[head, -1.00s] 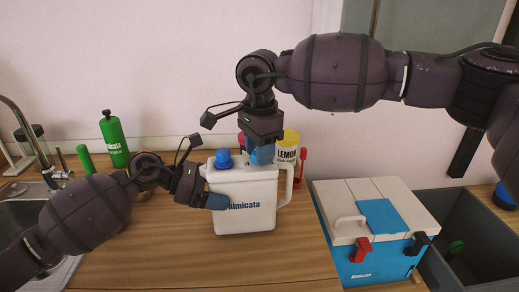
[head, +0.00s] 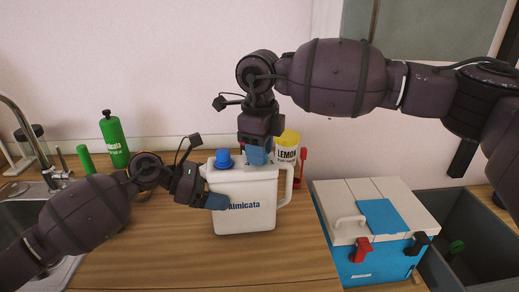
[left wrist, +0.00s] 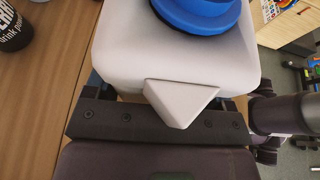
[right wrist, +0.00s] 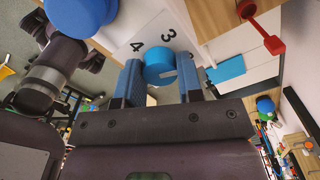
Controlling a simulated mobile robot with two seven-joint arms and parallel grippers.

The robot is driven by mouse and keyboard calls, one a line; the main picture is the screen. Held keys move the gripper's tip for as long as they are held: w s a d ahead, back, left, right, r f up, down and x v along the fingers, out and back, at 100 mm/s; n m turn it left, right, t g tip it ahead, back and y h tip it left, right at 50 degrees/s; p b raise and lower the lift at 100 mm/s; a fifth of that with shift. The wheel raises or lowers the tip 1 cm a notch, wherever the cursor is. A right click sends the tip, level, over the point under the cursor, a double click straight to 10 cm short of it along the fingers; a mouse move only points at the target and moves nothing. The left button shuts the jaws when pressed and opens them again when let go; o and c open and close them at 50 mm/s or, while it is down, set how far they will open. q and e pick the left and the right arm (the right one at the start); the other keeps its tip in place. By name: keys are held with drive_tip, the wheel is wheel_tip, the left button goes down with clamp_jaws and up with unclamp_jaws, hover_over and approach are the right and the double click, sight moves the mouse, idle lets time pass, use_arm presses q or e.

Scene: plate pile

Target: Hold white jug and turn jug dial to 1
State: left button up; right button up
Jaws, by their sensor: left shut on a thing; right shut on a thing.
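The white jug (head: 247,216) with blue lettering stands upright on the wooden counter, its handle on the right. A blue cap (head: 223,159) sits at its top left; it also shows in the left wrist view (left wrist: 200,12). My left gripper (head: 215,201) is shut on the jug's body at the spout side. My right gripper (head: 257,156) points down at the jug's top and is shut on the blue dial (right wrist: 160,66). The numbers 3 and 4 show beside the dial in the right wrist view. Other dial numbers and the pointer are hidden or unclear.
A LEMON container (head: 287,145) and a red tool (head: 301,165) stand behind the jug. A white and blue box (head: 345,205) and a grey bin (head: 440,205) are at right. Green bottles (head: 116,140) and a sink are at left. The front counter is clear.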

drive_tip(key=m, duration=0.3)
drive_tip(key=shift+r+m, duration=0.1)
drive_tip(key=shift+m, duration=0.2)
drive_tip(key=m, duration=0.4)
drive_tip(key=shift+m, duration=0.3)
drive_tip(key=m, duration=0.4)
drive_tip(key=shift+m, duration=2.2)
drive_tip(key=o, duration=0.9)
wheel_tip(320, 180, up, 12)
